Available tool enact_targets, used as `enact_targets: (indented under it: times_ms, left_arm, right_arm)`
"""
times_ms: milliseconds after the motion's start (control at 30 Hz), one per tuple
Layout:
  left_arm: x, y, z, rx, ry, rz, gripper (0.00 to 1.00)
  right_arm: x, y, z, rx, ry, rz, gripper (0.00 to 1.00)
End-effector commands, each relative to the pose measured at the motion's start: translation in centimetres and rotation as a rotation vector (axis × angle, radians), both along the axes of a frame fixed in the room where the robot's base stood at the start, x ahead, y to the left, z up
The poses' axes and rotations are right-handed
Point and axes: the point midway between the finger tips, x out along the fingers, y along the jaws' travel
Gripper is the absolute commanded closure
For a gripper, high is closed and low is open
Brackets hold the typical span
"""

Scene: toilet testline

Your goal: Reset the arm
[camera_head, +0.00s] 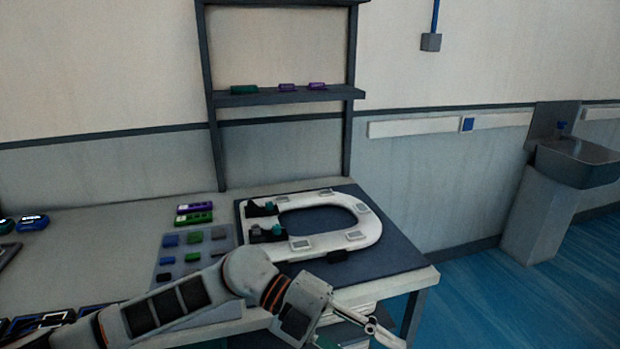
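My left arm (170,302) comes in from the lower left and reaches across the front edge of the table. Its wrist is near the bottom middle, in front of a white toilet seat (372,225). My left gripper (372,328) is at the bottom of the view, past the table's front edge and partly cut off. I cannot tell whether its fingers are open or shut, and I see nothing held. My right gripper is not in view. The seat lies flat on a dark blue mat (397,262), with dark fittings at its left end.
A panel of coloured blocks (168,262) lies left of the mat, partly behind my arm. Green and purple items (195,213) lie behind it. A shelf (275,97) stands at the back. A sink (575,162) is at the right, with open blue floor (480,310) before it.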

Motion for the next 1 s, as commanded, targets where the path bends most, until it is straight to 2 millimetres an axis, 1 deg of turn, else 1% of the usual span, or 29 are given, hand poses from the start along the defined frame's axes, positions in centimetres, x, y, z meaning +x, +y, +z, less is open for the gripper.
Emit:
enact_targets:
  times_ms: [33, 100, 167, 233, 333, 400, 467, 500, 567, 600, 667, 700, 767, 800, 867, 900, 967, 1000]
  left_arm:
    - [-0.6, -1.0, 0.8, -0.093, 0.052, 0.032, 0.66]
    - [-0.6, -1.9, 2.3, -0.218, 0.112, 0.096, 0.66]
    - [-0.1, -2.3, 3.5, -0.320, 0.166, 0.162, 0.66]
    - [0.9, -2.2, 4.6, -0.423, 0.232, 0.254, 0.66]
    - [2.9, -1.3, 5.3, -0.551, 0.328, 0.405, 0.66]
    - [4.7, 0.0, 5.0, -0.623, 0.397, 0.525, 0.66]
    - [6.2, 1.4, 4.3, -0.671, 0.458, 0.634, 0.66]
    - [7.2, 2.6, 3.5, -0.696, 0.497, 0.710, 0.66]
    - [8.7, 4.4, 1.9, -0.725, 0.558, 0.828, 0.66]
    - [9.5, 5.8, 0.5, -0.737, 0.599, 0.909, 0.66]
    - [10.4, 8.1, -2.0, -0.742, 0.659, 1.032, 0.66]
    - [10.8, 9.6, -3.8, -0.740, 0.701, 1.114, 0.66]
    - [11.1, 12.1, -7.0, -0.725, 0.761, 1.239, 0.66]
    - [11.0, 13.8, -9.2, -0.707, 0.802, 1.321, 0.66]
    - [10.5, 16.2, -12.5, -0.672, 0.858, 1.435, 0.66]
    - [9.9, 17.8, -14.8, -0.645, 0.896, 1.506, 0.66]
    - [8.6, 20.0, -18.1, -0.595, 0.948, 1.608, 0.66]
    - [7.5, 21.5, -20.2, -0.560, 0.981, 1.672, 0.66]
  right_arm:
    - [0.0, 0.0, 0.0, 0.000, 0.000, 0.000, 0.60]
    - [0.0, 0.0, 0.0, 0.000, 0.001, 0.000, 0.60]
    - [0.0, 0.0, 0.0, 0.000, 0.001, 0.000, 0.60]
    - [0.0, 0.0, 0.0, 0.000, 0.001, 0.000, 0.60]
    - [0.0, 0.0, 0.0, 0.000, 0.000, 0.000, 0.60]
    - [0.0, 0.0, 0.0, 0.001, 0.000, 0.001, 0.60]
    - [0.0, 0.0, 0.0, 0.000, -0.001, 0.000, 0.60]
    - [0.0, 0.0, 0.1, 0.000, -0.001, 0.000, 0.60]
    - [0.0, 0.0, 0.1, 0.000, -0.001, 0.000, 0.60]
    - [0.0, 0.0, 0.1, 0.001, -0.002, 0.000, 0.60]
    - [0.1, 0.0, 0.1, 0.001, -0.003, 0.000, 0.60]
    - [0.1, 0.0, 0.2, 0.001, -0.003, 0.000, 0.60]
    - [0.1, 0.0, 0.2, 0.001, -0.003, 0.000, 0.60]
    - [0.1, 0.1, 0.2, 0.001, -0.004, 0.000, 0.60]
    - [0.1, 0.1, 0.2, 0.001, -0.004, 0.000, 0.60]
    - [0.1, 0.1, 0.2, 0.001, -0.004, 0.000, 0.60]
    - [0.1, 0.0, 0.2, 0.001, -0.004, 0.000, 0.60]
    - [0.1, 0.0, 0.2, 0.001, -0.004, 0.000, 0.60]
